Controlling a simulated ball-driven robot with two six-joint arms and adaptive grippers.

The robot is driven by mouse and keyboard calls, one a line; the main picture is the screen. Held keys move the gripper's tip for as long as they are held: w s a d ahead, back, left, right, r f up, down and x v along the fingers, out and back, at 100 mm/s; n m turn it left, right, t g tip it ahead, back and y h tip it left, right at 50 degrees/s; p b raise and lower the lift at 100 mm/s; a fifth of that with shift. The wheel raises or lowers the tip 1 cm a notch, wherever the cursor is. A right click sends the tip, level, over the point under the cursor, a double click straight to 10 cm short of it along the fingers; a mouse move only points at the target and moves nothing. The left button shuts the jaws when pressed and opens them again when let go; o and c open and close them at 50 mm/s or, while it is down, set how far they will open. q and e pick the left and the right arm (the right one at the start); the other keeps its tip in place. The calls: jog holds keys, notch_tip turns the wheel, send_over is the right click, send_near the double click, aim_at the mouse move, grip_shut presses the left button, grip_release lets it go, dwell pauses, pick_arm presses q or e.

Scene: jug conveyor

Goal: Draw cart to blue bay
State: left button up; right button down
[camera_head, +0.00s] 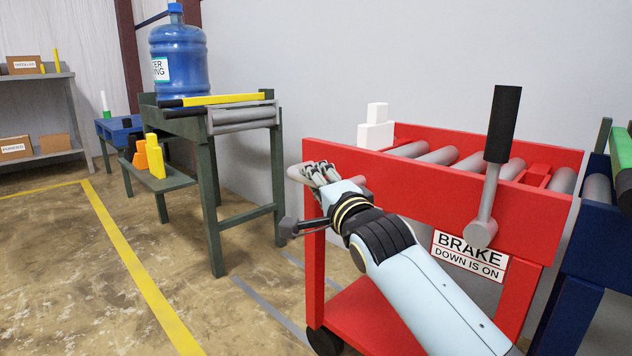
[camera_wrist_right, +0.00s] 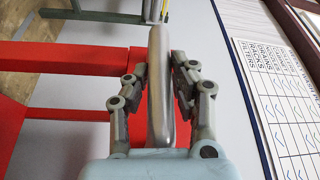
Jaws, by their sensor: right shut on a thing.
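The red cart (camera_head: 430,185) stands at the right with metal rollers on top and a black wheel showing below. My right gripper (camera_head: 318,172) is shut on the cart's grey handle bar (camera_head: 297,172) at its left end; in the right wrist view the bar (camera_wrist_right: 160,85) runs between the fingers. The brake lever (camera_head: 500,130) with a black grip points up, above a sign (camera_head: 468,257) reading "BRAKE DOWN IS ON". A dark blue roller stand (camera_head: 578,290) is right beside the cart at the right edge; I cannot tell if they touch. My left gripper is not in view.
A dark green stand (camera_head: 205,180) with a blue water jug (camera_head: 180,65) stands left of the cart, with floor between them. Yellow (camera_head: 140,270) and grey (camera_head: 270,310) lines mark the floor. Open floor lies at the left.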

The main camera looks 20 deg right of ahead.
jog(key=shift+s+f, duration=0.15)
jog(key=shift+f, duration=0.15)
jog(key=c, duration=1.5)
grip_release()
jog(key=shift+c, duration=0.2)
jog(key=o, duration=0.4)
jog(key=shift+d+r, duration=0.1)
jog(key=shift+r, duration=0.1)
jog(key=shift+s, duration=0.1)
jog(key=s, duration=0.8)
jog(key=s+f, duration=0.1)
jog(key=s, duration=0.3)
jog(key=shift+a, duration=0.25)
